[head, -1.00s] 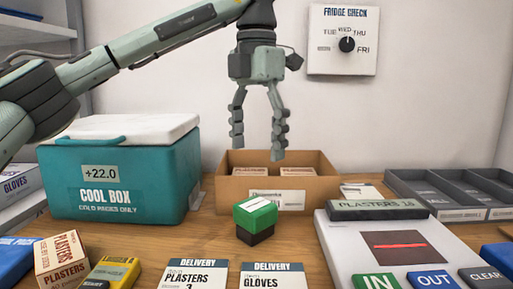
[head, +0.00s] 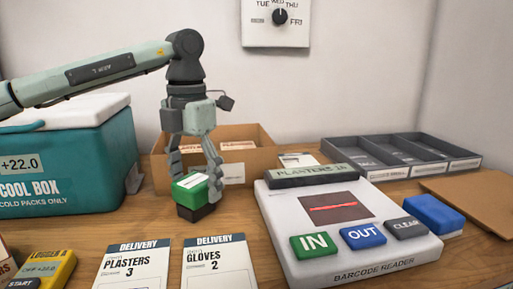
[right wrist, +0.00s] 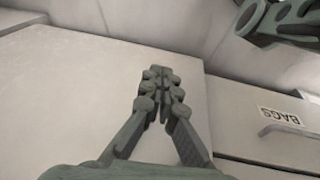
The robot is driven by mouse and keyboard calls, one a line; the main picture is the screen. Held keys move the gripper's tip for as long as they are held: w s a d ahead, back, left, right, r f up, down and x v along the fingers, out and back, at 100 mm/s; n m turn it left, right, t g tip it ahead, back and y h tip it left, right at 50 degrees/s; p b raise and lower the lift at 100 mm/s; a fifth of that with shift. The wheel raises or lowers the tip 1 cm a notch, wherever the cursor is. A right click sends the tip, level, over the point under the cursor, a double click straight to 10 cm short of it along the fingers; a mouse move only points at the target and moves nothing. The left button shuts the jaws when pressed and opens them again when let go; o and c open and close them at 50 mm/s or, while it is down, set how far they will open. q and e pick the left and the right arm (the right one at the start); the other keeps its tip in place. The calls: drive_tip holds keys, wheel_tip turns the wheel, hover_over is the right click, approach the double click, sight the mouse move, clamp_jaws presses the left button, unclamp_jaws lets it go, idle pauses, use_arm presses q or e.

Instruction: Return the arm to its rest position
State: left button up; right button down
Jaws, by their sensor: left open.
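My left gripper (head: 196,178) comes down from the left arm in the head view. Its fingers are open, with the tips at the green-topped dark block (head: 194,190) on the wooden table. The fingers look to be on either side of the block's top; whether they touch it cannot be told. My right gripper (right wrist: 160,75) shows only in the right wrist view. Its fingers meet at the tips with nothing visible between them, in front of a plain pale surface.
Behind the block stands a cardboard box (head: 264,160) of plasters. The cool box (head: 70,160) is at left, the barcode reader (head: 375,262) at right, grey trays (head: 330,152) behind it. Delivery cards, plasters (head: 130,270) and gloves (head: 217,268), lie in front.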

use_arm(q)
drive_tip(key=shift+r, duration=1)
use_arm(e)
drive_tip(key=shift+s+d+f, duration=0.2)
drive_tip(key=shift+s+f, duration=0.45)
drive_tip(key=shift+f, duration=0.2)
use_arm(q)
drive_tip(key=shift+f, duration=0.15)
use_arm(e)
drive_tip(key=shift+w+r, duration=0.1)
drive_tip(key=shift+w, duration=0.05)
